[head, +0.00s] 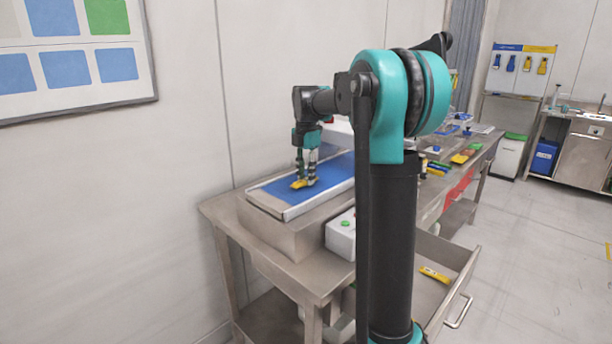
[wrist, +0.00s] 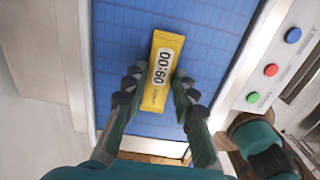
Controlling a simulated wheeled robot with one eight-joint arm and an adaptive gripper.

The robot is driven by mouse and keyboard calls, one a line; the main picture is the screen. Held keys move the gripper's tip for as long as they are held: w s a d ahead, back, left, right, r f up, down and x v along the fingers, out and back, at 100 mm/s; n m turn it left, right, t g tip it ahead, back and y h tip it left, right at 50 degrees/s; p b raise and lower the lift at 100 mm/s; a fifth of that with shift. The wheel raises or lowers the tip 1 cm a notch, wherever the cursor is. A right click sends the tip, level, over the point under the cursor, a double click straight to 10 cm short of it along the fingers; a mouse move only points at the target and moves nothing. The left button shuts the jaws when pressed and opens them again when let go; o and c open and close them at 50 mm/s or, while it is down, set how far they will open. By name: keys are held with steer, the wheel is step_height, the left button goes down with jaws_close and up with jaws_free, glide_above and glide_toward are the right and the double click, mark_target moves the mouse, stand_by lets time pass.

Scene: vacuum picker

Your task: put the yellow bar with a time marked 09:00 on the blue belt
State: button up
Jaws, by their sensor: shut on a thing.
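The yellow bar (wrist: 165,50) has a white label with dark digits reading 09:00, seen at an angle in the wrist view. My gripper (wrist: 157,85) is shut on it, one finger on each long side. The blue belt (wrist: 222,45) lies beneath the bar. In the head view my gripper (head: 305,176) holds the bar (head: 299,184) low over the near part of the belt (head: 278,193). I cannot tell whether the bar touches the belt surface.
A white control box (head: 342,230) with coloured buttons stands beside the belt. An open drawer (head: 455,262) below holds another yellow bar (head: 434,274). Several coloured items lie farther along the bench. My arm column hides part of the bench.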

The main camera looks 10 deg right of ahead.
mark_target(306, 179)
steer(key=o, duration=1.1)
steer(key=shift+f, duration=0.1)
step_height(306, 179, up, 12)
steer(key=shift+r, duration=0.15)
